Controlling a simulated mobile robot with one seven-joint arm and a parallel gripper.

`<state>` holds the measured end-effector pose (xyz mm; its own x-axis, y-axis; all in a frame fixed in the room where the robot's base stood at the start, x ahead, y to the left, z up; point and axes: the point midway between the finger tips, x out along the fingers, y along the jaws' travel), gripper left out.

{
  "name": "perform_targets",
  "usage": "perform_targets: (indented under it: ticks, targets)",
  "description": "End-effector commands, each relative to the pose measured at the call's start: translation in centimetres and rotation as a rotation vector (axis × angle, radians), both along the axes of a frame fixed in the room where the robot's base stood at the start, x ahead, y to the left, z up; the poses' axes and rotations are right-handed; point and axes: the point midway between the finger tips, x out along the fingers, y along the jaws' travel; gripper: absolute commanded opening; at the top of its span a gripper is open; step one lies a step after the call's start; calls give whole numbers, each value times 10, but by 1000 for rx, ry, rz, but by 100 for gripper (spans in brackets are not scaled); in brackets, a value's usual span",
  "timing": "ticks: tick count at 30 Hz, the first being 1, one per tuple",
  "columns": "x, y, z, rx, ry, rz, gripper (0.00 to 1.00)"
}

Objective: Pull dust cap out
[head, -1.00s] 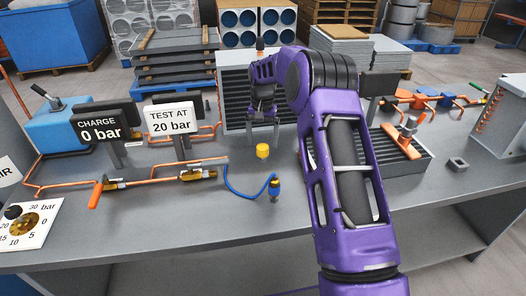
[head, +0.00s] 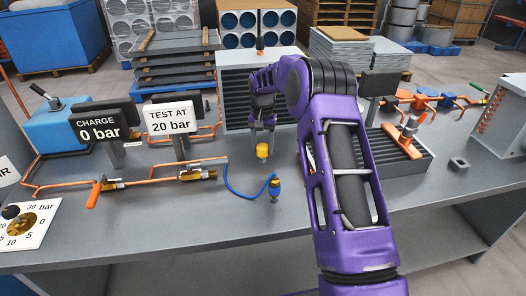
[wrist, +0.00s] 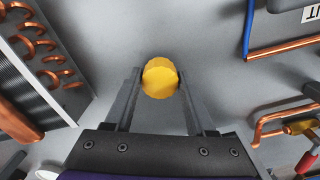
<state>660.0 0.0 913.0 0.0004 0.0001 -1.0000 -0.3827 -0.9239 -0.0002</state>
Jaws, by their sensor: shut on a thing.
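The yellow dust cap (head: 263,151) is in the middle of the bench in the head view. In the wrist view the round yellow cap (wrist: 160,78) sits between my two fingertips. My gripper (head: 263,138) points down over the cap, and its fingers are shut on the cap's sides. It also shows in the wrist view (wrist: 160,85). What lies under the cap is hidden.
A blue hose with a brass-ended fitting (head: 274,188) lies just in front of the cap. A finned coil unit (head: 238,95) stands close behind. Copper pipes with a brass valve (head: 195,174) are to the left. The bench front (head: 200,225) is clear.

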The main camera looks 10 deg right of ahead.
Motion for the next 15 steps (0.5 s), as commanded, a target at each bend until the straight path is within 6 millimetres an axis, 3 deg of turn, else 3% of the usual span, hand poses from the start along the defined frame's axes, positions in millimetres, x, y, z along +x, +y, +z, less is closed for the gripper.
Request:
perform_targets:
  ticks: [1, 5, 15]
  targets:
    - [0, 0, 0, 0, 0, 0, 25]
    - [0, 0, 0, 0, 0, 0, 2]
    - [0, 0, 0, 0, 0, 0, 0]
